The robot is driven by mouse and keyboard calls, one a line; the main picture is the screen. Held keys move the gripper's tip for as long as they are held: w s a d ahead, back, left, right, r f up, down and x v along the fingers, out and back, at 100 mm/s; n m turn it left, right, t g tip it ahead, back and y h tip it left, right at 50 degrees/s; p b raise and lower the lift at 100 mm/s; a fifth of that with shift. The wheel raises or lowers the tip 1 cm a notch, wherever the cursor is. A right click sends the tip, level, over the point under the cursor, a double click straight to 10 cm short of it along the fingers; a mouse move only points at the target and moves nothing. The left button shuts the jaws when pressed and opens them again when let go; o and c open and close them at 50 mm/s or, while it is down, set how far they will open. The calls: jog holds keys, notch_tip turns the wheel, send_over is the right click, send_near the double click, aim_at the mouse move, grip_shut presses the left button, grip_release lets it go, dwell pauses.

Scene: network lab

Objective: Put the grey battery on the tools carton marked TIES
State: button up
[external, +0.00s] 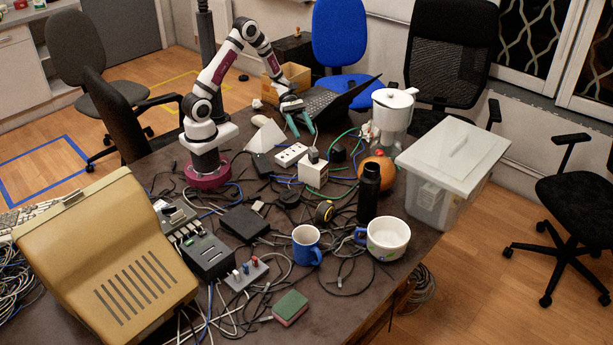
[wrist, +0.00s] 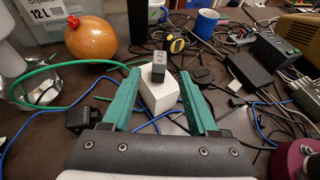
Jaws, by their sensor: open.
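A small white carton (external: 312,174) stands on the table in front of my arm; its lettering is too small to read. A small dark grey block, apparently the grey battery (external: 314,155), stands upright on top of it. In the wrist view the battery (wrist: 158,68) rests on the white carton (wrist: 161,95), with pale marks on its face. My gripper (external: 301,127) is open and empty, above and behind the carton. In the wrist view its green fingers (wrist: 165,100) frame the carton left and right, apart from the battery.
A white power strip (external: 290,154) lies left of the carton. An orange ball (external: 378,172), a black bottle (external: 368,192) and a white jug (external: 393,110) stand to the right. Loose cables surround the carton. A blue mug (external: 306,245) and a black box (external: 244,223) are nearer the front.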

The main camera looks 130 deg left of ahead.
jog(key=d+r+m+g+h, duration=0.25)
jog(key=d+m+g, duration=0.25)
jog(key=d+m, duration=0.4)
jog(key=d+r+m+g+h, duration=0.1)
jog(key=d+r+m+g, duration=0.2)
jog(key=d+m+g, duration=0.55)
jog(key=s+d+r+m+y, duration=0.1)
jog(key=s+d+m+y, duration=0.2)
jog(key=m, duration=0.7)
jog(key=s+d+r+m+y, duration=0.1)
jog(key=s+d+m+y, duration=0.2)
jog(key=s+m+y, duration=0.3)
jog(key=m+t+y, duration=0.1)
jog(key=m, duration=0.2)
jog(key=shift+s+r+m, duration=0.15)
jog(key=shift+s+m, duration=0.1)
jog(key=shift+m, duration=0.1)
